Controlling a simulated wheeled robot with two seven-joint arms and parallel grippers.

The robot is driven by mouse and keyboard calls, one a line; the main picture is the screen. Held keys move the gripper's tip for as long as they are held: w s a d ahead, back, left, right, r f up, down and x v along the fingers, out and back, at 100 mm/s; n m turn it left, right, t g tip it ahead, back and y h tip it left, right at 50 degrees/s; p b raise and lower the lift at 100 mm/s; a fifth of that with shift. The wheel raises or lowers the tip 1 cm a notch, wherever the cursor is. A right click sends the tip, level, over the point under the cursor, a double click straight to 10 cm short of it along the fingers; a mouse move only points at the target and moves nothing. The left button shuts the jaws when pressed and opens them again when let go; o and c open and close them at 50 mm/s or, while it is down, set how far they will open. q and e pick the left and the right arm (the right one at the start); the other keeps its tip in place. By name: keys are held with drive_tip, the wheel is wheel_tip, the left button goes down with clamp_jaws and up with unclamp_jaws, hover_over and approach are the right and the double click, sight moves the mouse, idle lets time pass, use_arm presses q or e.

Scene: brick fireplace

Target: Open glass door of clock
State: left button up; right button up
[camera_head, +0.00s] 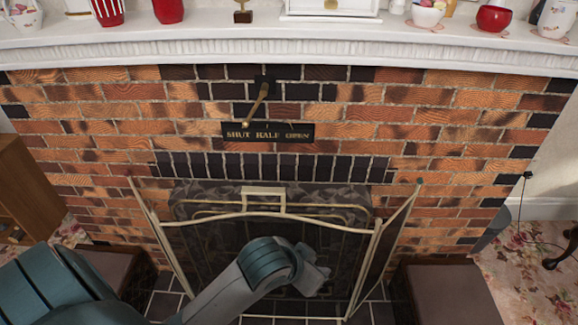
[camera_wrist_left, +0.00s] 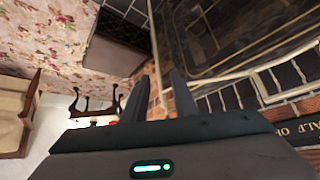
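The lower part of what looks like the clock, a white case with a gold detail (camera_head: 331,6), stands on the mantel at the top middle of the head view. The rest of it, including any glass door, is cut off by the top edge. My left gripper (camera_head: 318,275) is low in front of the fireplace screen, well below the mantel and apart from the clock. In the left wrist view its two dark fingers (camera_wrist_left: 158,95) are spread with nothing between them. My right gripper is in neither view.
A white mantel (camera_head: 200,35) runs across the top, holding red pots (camera_head: 168,10), a red bowl (camera_head: 494,18), a white bowl (camera_head: 428,13) and a small brass piece (camera_head: 243,13). A brass-framed fire screen (camera_head: 265,213) stands close to my left arm. Dark padded seats (camera_head: 448,290) flank the hearth.

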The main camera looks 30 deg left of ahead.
use_arm(q)
drive_tip(key=w+a+r+t, duration=0.15)
drive_tip(key=w+r, duration=0.35)
drive_tip(key=r, duration=0.5)
drive_tip(key=w+a+r+t+y, duration=0.15)
drive_tip(key=w+r, duration=0.35)
drive_tip(key=r, duration=0.5)
drive_tip(key=w+r+t, duration=0.2)
drive_tip(key=w+r, duration=0.3)
drive_tip(key=r, duration=0.6)
drive_tip(key=s+a+r+n+t+y, duration=0.1)
drive_tip(key=s+a+r+n+y, duration=0.1)
drive_tip(key=r, duration=0.8)
drive_tip(key=s+a+r+n+t+y, duration=0.2)
drive_tip(key=s+a+r, duration=0.1)
drive_tip(key=a+r, duration=0.4)
drive_tip(key=s+a+r+n+t+y, duration=0.1)
drive_tip(key=s+a+r+n+y, duration=0.1)
drive_tip(key=r, duration=1.1)
drive_tip(key=s+a, duration=0.1)
drive_tip(key=a, duration=0.1)
drive_tip(key=shift+s+a+r+n+t, duration=0.3)
drive_tip(key=shift+s+n, duration=0.05)
drive_tip(key=shift+n, duration=0.05)
